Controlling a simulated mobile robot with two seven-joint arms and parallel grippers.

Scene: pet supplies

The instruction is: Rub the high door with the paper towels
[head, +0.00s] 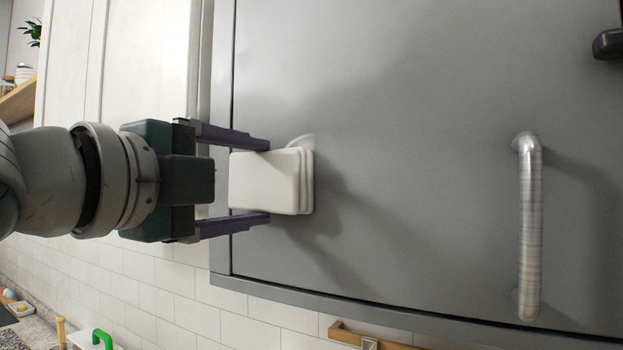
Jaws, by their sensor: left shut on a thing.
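The high door (430,110) is a large flat grey panel that fills the right and middle of the head view. A metal bar handle (530,230) stands out from it at the right. The paper towels (270,182) are a white, folded, rounded stack at the door's left part. My left gripper (265,180) comes in from the left and is shut on the paper towels, one finger above and one below. The stack is at or very near the door face, and its shadow falls on the door; I cannot tell whether it touches. My right gripper is not in view.
A white tiled wall (160,275) lies below and left of the door. A wooden shelf (18,102) with a plant (33,32) is at upper left. A counter with a green-handled item (102,337) is at lower left. A dark knob (608,44) is at upper right.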

